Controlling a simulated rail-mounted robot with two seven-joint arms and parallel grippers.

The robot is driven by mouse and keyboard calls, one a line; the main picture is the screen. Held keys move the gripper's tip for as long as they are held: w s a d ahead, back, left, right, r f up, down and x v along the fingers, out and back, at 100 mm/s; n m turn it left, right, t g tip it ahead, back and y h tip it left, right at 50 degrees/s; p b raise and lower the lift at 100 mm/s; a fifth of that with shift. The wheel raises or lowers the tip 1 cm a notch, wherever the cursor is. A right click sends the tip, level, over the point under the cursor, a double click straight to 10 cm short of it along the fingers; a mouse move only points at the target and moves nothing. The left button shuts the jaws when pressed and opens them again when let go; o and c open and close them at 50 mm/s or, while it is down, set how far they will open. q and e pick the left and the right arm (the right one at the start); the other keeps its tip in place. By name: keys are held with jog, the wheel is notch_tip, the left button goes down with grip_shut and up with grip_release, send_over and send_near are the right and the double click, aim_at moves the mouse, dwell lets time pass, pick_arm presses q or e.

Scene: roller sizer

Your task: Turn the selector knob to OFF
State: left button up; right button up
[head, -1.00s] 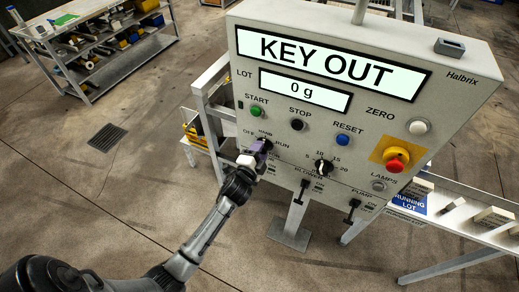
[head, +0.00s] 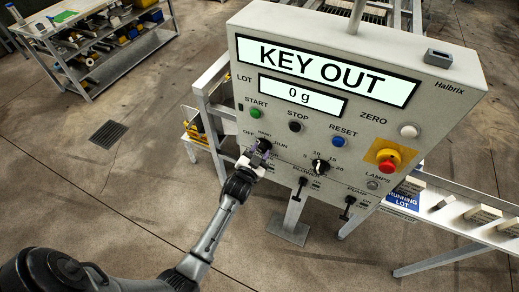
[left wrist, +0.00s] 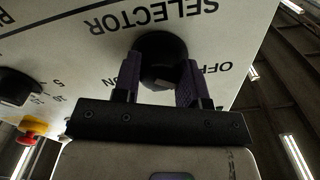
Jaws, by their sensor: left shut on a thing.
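The selector knob (left wrist: 160,62) is a round black knob on the sloped grey control panel (head: 440,95). In the left wrist view it sits between the two fingers of my left gripper (left wrist: 160,82), under the upside-down SELECTOR lettering, with OFF lettering to its right. My left gripper is shut on the knob. In the head view my left gripper (head: 259,152) covers most of the knob, near the OFF, HAND and RUN labels. Which label the knob points at cannot be told. The display (head: 322,68) reads KEY OUT. My right gripper is not in view.
Close by on the panel are the green START button (head: 256,113), the black STOP button (head: 295,126), a dial (head: 320,167) and a red emergency button (head: 388,160). Toggle levers stand below. A tool cart (head: 100,50) stands back left, with open floor in front.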

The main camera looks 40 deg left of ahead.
pick_arm(q)
jog(key=shift+n, duration=0.5)
jog(key=shift+n+p, duration=0.3)
jog(key=o, duration=0.9)
jog(key=shift+o, duration=0.2)
jog(key=v, duration=1.3)
jog(key=shift+s, duration=0.4)
jog(key=shift+d, duration=0.1)
